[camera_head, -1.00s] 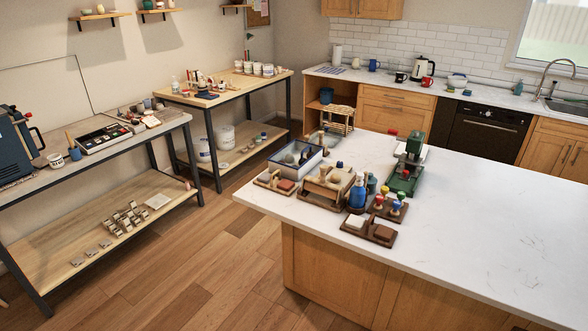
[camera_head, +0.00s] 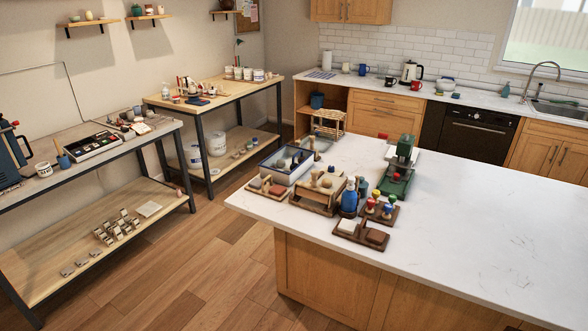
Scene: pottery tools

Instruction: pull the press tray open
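A green press-like device (camera_head: 403,150) stands on the white island counter, behind the cluster of pottery tools. It has a dark green upper block, a green base (camera_head: 394,185) toward the front with a small red knob, and a pale plate beside it. I cannot tell at this size which part is its tray or whether the tray is open or shut. Neither of my grippers is in view.
The island counter (camera_head: 480,230) holds a blue-grey tray (camera_head: 262,175), a wooden tool caddy, a blue bottle (camera_head: 349,200) and red and blue knobbed tools. Its right side is clear. Workbenches stand left, with open wooden floor (camera_head: 200,270) between.

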